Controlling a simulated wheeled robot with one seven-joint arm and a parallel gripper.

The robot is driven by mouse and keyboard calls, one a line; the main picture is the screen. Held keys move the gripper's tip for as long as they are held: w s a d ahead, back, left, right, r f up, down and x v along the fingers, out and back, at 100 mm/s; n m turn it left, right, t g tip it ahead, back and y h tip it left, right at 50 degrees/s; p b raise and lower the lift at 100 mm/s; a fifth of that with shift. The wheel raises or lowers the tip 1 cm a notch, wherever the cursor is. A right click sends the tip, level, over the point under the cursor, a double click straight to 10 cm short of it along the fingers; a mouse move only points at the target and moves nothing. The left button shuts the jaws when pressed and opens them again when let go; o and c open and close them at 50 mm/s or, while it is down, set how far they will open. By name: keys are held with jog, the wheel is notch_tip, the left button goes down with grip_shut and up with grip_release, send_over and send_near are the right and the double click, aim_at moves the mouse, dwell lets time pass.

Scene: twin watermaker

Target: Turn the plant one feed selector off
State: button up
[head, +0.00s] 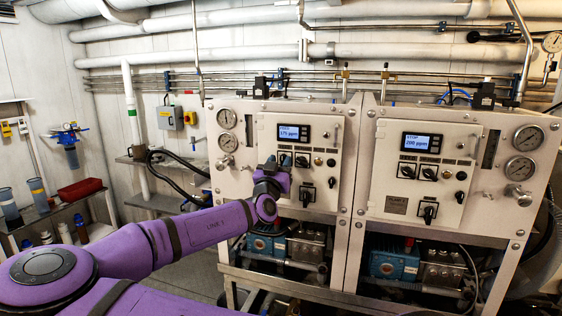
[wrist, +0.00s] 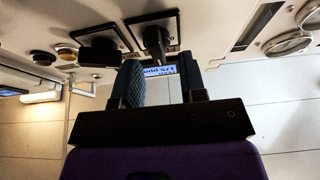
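The left plant's control panel (head: 290,135) has a lit display (head: 293,133) reading 175 ppm. Below it are two black selectors side by side and a third selector (head: 307,194) lower down; labels are too small to read. My gripper (head: 277,163) is at the left selector of the upper pair, partly covering it. In the wrist view my gripper (wrist: 160,60) is open, its two fingers apart. The black selector (wrist: 155,40) lies at or just beyond the fingertips, between them; contact cannot be told. The neighbouring selector (wrist: 99,50) sits to its left there.
A matching right panel (head: 424,165) shows 200 ppm and has its own selectors. Pumps (head: 285,248) sit below. A shelf with a red box (head: 80,189) stands at the far left.

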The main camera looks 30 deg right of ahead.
jog(key=shift+x, duration=0.75)
jog(key=shift+c, duration=0.4)
jog(key=c, duration=0.5)
jog(key=shift+c, duration=0.2)
jog(key=shift+n, duration=0.4)
jog(key=n+t+y, duration=0.1)
jog(key=n, duration=0.3)
jog(key=n+t+y, duration=0.1)
jog(key=n+y, duration=0.1)
jog(key=n, duration=0.1)
jog(key=shift+n+t, duration=0.3)
jog(key=shift+n, duration=0.1)
jog(key=n+y, duration=0.2)
jog(key=n, duration=0.1)
jog(key=n+y, duration=0.1)
jog(key=n, duration=0.3)
jog(key=shift+w+a+f+n+t+y, duration=0.2)
jog(key=shift+n+t+y, duration=0.1)
jog(key=shift+t+y, duration=0.1)
